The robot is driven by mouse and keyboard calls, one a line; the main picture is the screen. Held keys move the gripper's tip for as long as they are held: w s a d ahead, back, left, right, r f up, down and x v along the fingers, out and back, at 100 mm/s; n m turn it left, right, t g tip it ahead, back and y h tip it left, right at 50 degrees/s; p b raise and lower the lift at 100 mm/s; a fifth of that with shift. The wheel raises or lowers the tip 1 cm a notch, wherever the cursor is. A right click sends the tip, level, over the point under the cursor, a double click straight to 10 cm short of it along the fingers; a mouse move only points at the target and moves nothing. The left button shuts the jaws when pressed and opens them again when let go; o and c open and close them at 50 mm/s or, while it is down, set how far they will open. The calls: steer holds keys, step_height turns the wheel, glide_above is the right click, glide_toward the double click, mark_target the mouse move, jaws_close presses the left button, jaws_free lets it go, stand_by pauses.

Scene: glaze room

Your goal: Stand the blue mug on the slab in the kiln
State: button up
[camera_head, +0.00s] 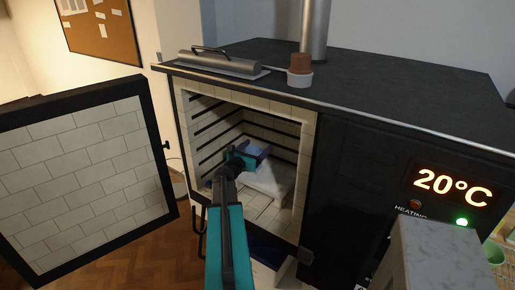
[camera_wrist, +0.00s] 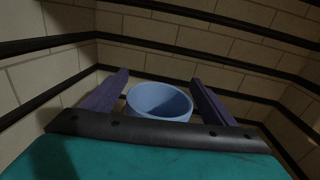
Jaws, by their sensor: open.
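The blue mug (camera_wrist: 160,101) is upright between the two fingers of my gripper (camera_wrist: 160,78) in the wrist view, its round mouth visible and empty. The fingers are open, one on each side of it. In the head view my gripper (camera_head: 256,155) is inside the kiln (camera_head: 310,150), above the pale slab (camera_head: 272,183). The mug's base is hidden in both views, so its contact with the slab cannot be seen.
The kiln door (camera_head: 85,140) is swung open to the left. Dark rods (camera_wrist: 215,52) run along the brick inner walls around my gripper. The display (camera_head: 452,188) reads 20°C.

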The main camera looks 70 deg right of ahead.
steer(key=shift+r, duration=0.15)
steer(key=shift+w+a+r+b, duration=0.1)
steer(key=shift+w+a+b, duration=0.3)
steer(key=shift+a, duration=1.6)
steer(key=shift+w+a+b, duration=0.25)
steer(key=shift+a+b, duration=0.2)
steer(key=shift+a, duration=1.5)
steer(key=shift+w+a+r+b, duration=0.1)
steer(key=shift+w+a+b, duration=0.3)
steer(key=shift+a, duration=1.6)
steer(key=shift+s, duration=0.1)
